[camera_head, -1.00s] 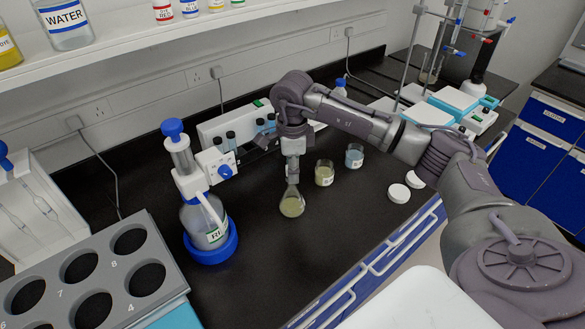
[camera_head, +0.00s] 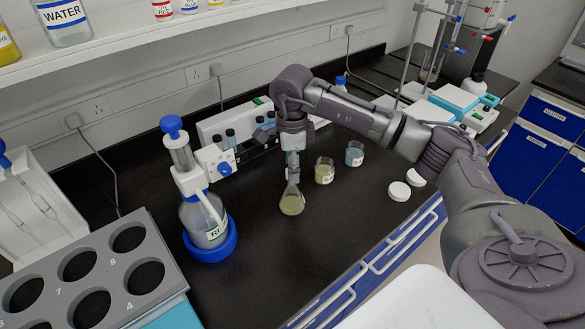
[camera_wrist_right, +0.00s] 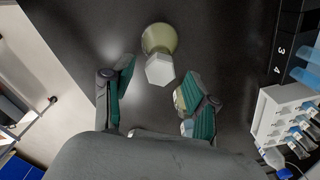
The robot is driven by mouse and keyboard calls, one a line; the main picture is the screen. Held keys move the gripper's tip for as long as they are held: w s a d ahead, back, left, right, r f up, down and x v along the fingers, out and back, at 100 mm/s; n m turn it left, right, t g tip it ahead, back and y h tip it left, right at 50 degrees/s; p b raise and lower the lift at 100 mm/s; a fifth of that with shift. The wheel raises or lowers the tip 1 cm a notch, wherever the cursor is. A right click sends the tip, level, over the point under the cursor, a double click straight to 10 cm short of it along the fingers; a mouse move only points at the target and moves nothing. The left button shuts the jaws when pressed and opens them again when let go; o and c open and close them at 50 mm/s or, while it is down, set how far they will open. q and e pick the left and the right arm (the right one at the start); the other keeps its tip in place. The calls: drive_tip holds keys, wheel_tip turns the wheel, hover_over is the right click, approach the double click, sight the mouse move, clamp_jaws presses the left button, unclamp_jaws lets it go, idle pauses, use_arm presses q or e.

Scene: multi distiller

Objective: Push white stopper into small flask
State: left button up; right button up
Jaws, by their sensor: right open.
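The small flask (camera_head: 292,203), conical and holding pale yellow-green liquid, stands on the black bench. In the right wrist view the flask (camera_wrist_right: 159,38) is seen from above. The white stopper (camera_wrist_right: 160,70) shows there as a hexagonal top over the flask's mouth; how deep it sits I cannot tell. My right gripper (camera_head: 292,160) points down directly above the flask's neck. In the right wrist view its two fingers (camera_wrist_right: 155,100) are spread, with the stopper just beyond and between their tips. My left gripper is not in view.
Two beakers, one yellowish (camera_head: 324,171) and one blue (camera_head: 354,154), stand to the right of the flask. A blue-based dispenser bottle (camera_head: 208,225) stands to its left. White lids (camera_head: 399,191) lie farther right. A grey rack (camera_head: 100,265) fills the lower left. The bench in front is clear.

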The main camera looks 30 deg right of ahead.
wheel_tip(320, 180, up, 11)
idle(0.3)
drive_tip(key=shift+s+f, duration=0.1)
drive_tip(key=shift+f, duration=0.1)
idle(0.3)
